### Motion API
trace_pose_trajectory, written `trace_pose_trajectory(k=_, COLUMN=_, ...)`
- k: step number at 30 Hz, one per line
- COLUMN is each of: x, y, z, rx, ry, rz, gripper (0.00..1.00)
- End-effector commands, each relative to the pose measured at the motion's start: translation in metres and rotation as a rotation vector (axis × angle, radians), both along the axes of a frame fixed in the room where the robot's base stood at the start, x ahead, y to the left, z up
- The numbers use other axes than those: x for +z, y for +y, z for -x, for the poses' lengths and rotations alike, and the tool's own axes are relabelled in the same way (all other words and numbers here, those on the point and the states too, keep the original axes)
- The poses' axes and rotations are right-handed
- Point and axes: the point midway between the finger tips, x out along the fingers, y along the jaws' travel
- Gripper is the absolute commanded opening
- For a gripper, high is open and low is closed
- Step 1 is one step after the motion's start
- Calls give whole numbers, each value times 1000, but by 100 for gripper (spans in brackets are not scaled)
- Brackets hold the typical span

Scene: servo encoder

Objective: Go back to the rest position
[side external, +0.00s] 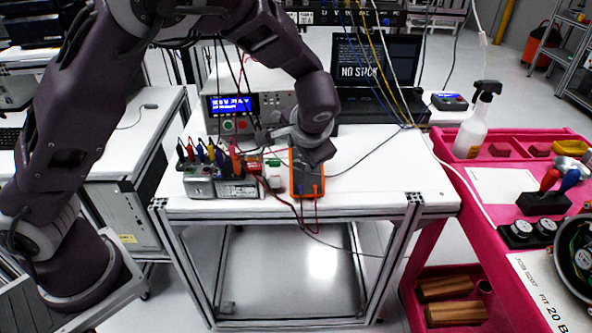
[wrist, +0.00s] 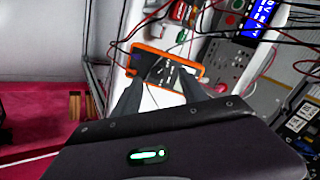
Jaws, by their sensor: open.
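My gripper (wrist: 168,95) is open in the wrist view, its two dark fingers apart. An orange-framed multimeter (wrist: 167,68) shows just beyond and between the fingertips; I cannot tell whether they touch it. In the side external view the multimeter (side external: 307,179) stands on the white table (side external: 390,190) near its front edge. My arm reaches over from the left and ends just above and behind it. The fingers are mostly hidden in that view.
A fixture (side external: 222,186) with several coloured plugs stands left of the multimeter. A bench instrument (side external: 245,112) with a blue display is behind it. Cables hang around my arm. A dark laptop (side external: 375,75) is at the back. A pink cart (side external: 490,205) with a spray bottle (side external: 474,125) stands right.

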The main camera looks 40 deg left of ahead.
Motion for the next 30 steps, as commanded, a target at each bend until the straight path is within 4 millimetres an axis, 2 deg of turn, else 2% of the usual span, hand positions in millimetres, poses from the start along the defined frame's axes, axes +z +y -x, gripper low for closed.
trace_pose_trajectory(k=3, x=53, y=20, z=52, rx=112, ry=26, rz=231, gripper=50)
trace_pose_trajectory(k=5, x=81, y=25, z=86, rx=139, ry=31, rz=338, gripper=50)
trace_pose_trajectory(k=6, x=98, y=27, z=109, rx=145, ry=24, rz=401, gripper=50)
trace_pose_trajectory(k=8, x=122, y=28, z=146, rx=144, ry=8, rz=478, gripper=50)
trace_pose_trajectory(k=9, x=134, y=28, z=171, rx=137, ry=-10, rz=516, gripper=50)
trace_pose_trajectory(k=12, x=152, y=25, z=228, rx=111, ry=-59, rz=566, gripper=50)
trace_pose_trajectory(k=15, x=153, y=21, z=268, rx=93, ry=-102, rz=568, gripper=50)
trace_pose_trajectory(k=18, x=149, y=18, z=289, rx=84, ry=-125, rz=557, gripper=50)
trace_pose_trajectory(k=20, x=147, y=17, z=295, rx=81, ry=-132, rz=554, gripper=50)
trace_pose_trajectory(k=30, x=147, y=16, z=296, rx=79, ry=-134, rz=553, gripper=50)
